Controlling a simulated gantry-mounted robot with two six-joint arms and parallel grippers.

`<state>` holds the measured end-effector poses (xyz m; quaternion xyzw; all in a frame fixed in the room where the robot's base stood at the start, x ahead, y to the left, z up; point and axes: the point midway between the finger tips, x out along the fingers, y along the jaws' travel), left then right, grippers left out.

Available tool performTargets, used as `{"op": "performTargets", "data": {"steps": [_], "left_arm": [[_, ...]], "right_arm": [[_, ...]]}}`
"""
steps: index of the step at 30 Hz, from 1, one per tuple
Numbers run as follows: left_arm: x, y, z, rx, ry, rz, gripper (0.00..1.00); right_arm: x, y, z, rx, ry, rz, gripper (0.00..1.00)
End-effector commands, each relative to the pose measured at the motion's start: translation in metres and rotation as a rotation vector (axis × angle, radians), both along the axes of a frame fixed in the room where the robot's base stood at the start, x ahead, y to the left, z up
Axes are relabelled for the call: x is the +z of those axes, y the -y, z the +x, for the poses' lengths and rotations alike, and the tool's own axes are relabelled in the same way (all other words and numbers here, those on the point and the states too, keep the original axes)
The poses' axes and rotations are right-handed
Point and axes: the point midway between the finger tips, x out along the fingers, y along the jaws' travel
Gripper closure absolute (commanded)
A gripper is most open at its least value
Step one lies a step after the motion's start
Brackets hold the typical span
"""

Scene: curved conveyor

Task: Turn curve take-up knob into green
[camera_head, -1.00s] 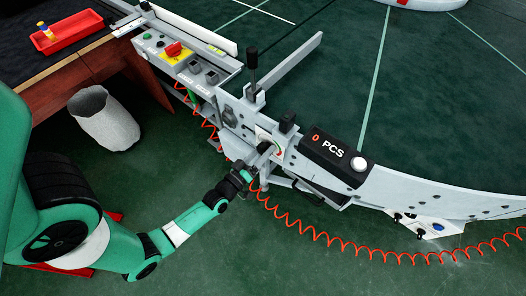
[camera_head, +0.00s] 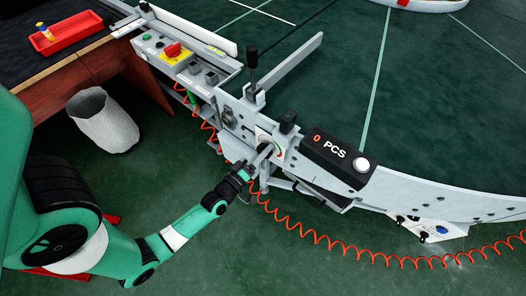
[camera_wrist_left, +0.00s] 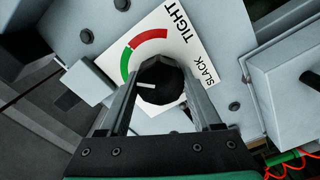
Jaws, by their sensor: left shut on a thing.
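The black round take-up knob (camera_wrist_left: 165,80) sits on a white dial plate (camera_wrist_left: 147,22) in the left wrist view. The plate has a green band (camera_wrist_left: 126,62), a red band (camera_wrist_left: 150,37) and the words TIGHT and SLACK. The knob's white pointer mark points left, toward the lower end of the green band. My left gripper (camera_head: 260,157) is at the dial on the conveyor's side, with a finger on either side of the knob, shut on it. The fingers hide parts of the knob's sides. The right gripper is out of view.
A black counter box reading 0 PCS (camera_head: 335,152) stands right of the dial. A control box with a red button (camera_head: 173,50) is up left. A coiled red cable (camera_head: 308,234) hangs below the conveyor. A grey bin (camera_head: 103,120) stands on the floor at left.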

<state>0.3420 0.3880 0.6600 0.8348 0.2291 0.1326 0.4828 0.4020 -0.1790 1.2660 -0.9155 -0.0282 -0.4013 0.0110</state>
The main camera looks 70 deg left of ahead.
Motion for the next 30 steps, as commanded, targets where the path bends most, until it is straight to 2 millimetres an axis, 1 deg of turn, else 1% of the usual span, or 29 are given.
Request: {"op": "performTargets", "data": {"steps": [3,4,8,9,17,20,23,30], "left_arm": [[0.000,0.000,0.000,-0.001,-0.001,0.001,0.90],[0.000,0.000,0.000,-0.001,-0.001,0.001,0.29],[0.000,0.000,0.000,0.000,-0.001,0.001,0.06],[0.000,0.000,0.000,0.000,-0.001,0.001,0.05],[0.000,0.001,-0.001,0.000,-0.001,0.001,0.05],[0.000,0.004,-0.007,0.000,-0.002,0.001,0.05],[0.001,0.013,-0.022,-0.001,-0.004,-0.001,0.05],[0.003,0.043,-0.071,-0.004,-0.006,-0.001,0.05]], "right_arm": [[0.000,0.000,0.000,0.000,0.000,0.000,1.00],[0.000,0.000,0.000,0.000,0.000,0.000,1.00],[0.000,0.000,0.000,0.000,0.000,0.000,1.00],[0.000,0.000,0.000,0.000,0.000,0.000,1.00],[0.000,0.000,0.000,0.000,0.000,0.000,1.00],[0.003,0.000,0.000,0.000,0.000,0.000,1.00],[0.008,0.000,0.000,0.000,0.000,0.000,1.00],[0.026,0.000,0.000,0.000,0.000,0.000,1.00]]}}
